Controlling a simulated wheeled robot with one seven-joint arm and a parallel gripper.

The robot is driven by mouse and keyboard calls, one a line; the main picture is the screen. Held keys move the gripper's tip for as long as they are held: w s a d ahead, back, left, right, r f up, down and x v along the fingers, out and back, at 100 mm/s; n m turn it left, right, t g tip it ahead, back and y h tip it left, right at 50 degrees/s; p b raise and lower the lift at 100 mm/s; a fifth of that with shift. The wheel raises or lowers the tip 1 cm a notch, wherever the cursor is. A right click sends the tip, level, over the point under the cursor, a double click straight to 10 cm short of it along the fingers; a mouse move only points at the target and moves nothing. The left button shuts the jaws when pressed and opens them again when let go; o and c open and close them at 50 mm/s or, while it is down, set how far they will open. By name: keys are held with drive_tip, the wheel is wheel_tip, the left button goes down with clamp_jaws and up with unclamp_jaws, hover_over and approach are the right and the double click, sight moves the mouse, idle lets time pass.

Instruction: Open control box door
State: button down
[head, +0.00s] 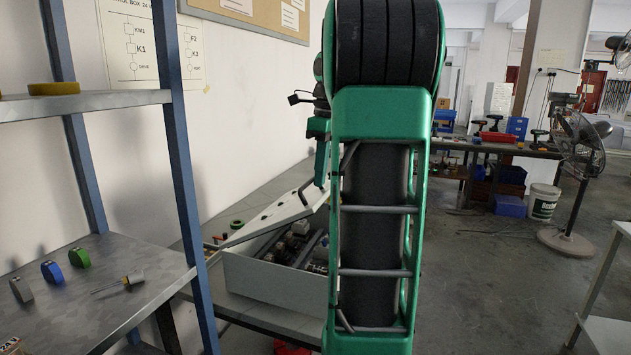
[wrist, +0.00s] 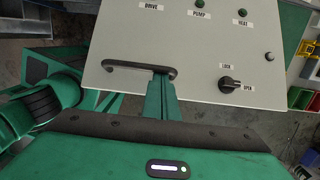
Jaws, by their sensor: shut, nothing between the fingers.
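The control box (head: 265,288) is a grey-white case on the bench in the head view. Its lid-like door (head: 272,214) stands raised at a slant, and wiring and parts show inside. In the wrist view the door face (wrist: 195,60) carries a black bar handle (wrist: 125,66) and a black knob (wrist: 230,84) between LOCK and OPEN labels, turned toward OPEN. My gripper (wrist: 161,78) is shut and empty, its fingertips at the handle's right end. Whether they touch the handle or the door is unclear. My arm hides the box's right side in the head view.
A blue-framed shelf (head: 100,103) stands close on the left, with tape rolls and a screwdriver on its lower board. A fan (head: 580,150) and a white bucket (head: 543,201) stand far right. Open floor lies right of my arm.

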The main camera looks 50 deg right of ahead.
drive_tip(key=shift+w+a+r+g, duration=0.2)
drive_tip(key=shift+w+r+g, duration=0.05)
drive_tip(key=shift+w+r, duration=0.25)
drive_tip(key=shift+w+a+r+g, duration=0.15)
drive_tip(key=shift+w+r+g, duration=0.1)
drive_tip(key=shift+w+r, duration=0.4)
drive_tip(key=shift+r, duration=0.1)
